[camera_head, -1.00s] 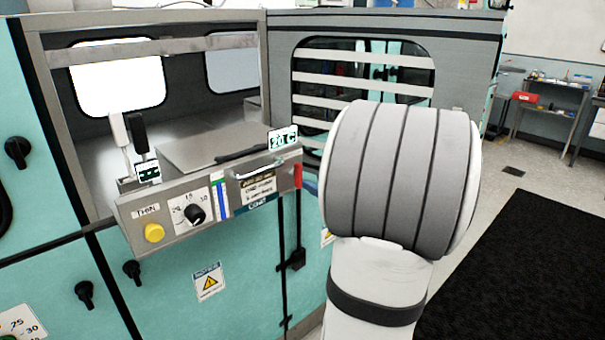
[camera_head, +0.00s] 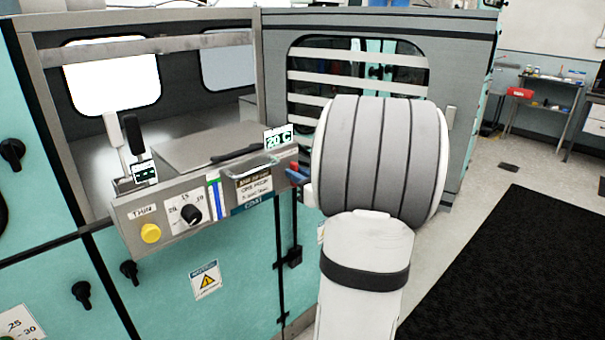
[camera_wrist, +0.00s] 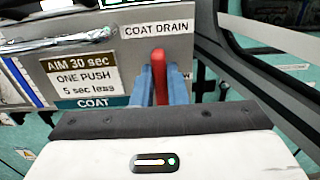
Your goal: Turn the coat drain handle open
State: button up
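The red coat drain handle (camera_wrist: 158,62) points up on the steel panel, just below the "COAT DRAIN" label (camera_wrist: 157,30) in the wrist view. My gripper (camera_wrist: 161,82) has its two blue fingers on either side of this handle, with very little room between them. I cannot tell whether the fingers press on it. In the head view my gripper (camera_head: 297,174) is at the panel's right end, and the red handle (camera_head: 294,165) shows only in part there. My wrist hides what lies behind it.
The steel control panel (camera_head: 225,212) carries a yellow button (camera_head: 150,233), a black dial (camera_head: 191,213) and a bar handle (camera_wrist: 55,43) left of the drain handle. A slatted window (camera_head: 310,75) is behind my wrist. A black mat (camera_head: 510,260) lies on the floor at right.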

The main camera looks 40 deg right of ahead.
grip_shut()
jog(key=n+b, duration=0.6)
jog(key=b, duration=0.4)
jog(key=n+b, duration=0.6)
jog(key=b, duration=0.4)
jog(key=f+n+b, duration=0.1)
jog(key=n+b, duration=0.5)
jog(key=b, duration=0.4)
jog(key=shift+a+b, duration=0.3)
jog(key=shift+r, duration=0.15)
jog(key=o, duration=0.5)
grip_release()
jog(key=shift+o, duration=0.2)
jog(key=shift+s, duration=0.1)
